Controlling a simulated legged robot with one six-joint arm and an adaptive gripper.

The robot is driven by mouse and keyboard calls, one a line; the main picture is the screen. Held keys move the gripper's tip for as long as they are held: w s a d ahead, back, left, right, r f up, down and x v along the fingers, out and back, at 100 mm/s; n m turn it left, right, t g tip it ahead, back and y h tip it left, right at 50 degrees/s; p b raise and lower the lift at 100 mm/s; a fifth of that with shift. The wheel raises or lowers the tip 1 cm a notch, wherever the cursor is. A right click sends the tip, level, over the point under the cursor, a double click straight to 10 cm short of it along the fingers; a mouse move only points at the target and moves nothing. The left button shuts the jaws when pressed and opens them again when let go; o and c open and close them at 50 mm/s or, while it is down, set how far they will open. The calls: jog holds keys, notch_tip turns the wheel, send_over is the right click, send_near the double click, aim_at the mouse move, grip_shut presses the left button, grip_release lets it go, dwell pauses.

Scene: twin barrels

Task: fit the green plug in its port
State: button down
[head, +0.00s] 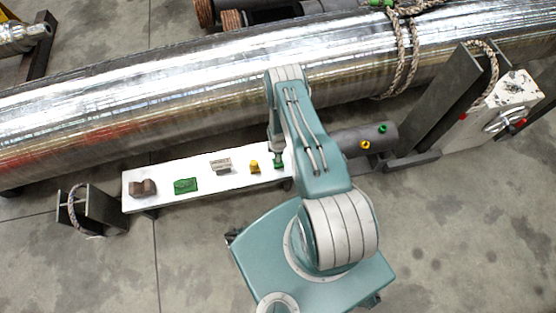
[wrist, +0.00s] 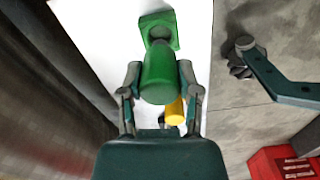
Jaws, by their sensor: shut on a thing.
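The green plug (wrist: 158,75) is between the two fingers of my gripper (wrist: 160,85) in the wrist view, and the gripper is shut on it. A square green piece (wrist: 146,22) with a round centre lies on the white bench just beyond the plug's end; I cannot tell whether they touch. In the head view my gripper (head: 278,154) is low over the right part of the bench, with green (head: 278,164) showing under it. A dark grey barrel (head: 350,138) to the right carries a green fitting (head: 382,128) and a yellow fitting (head: 365,145); the barrel's left end is hidden by my arm.
The white bench (head: 235,179) also bears a brown block (head: 143,188), a green piece (head: 185,185), a grey piece (head: 220,165) and a yellow plug (head: 254,166). A large shiny pipe (head: 170,90) runs behind. A grey upright beam (head: 433,100) stands right.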

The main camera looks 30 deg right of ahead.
jog(key=shift+r, duration=2.35)
jog(key=shift+d, duration=0.1)
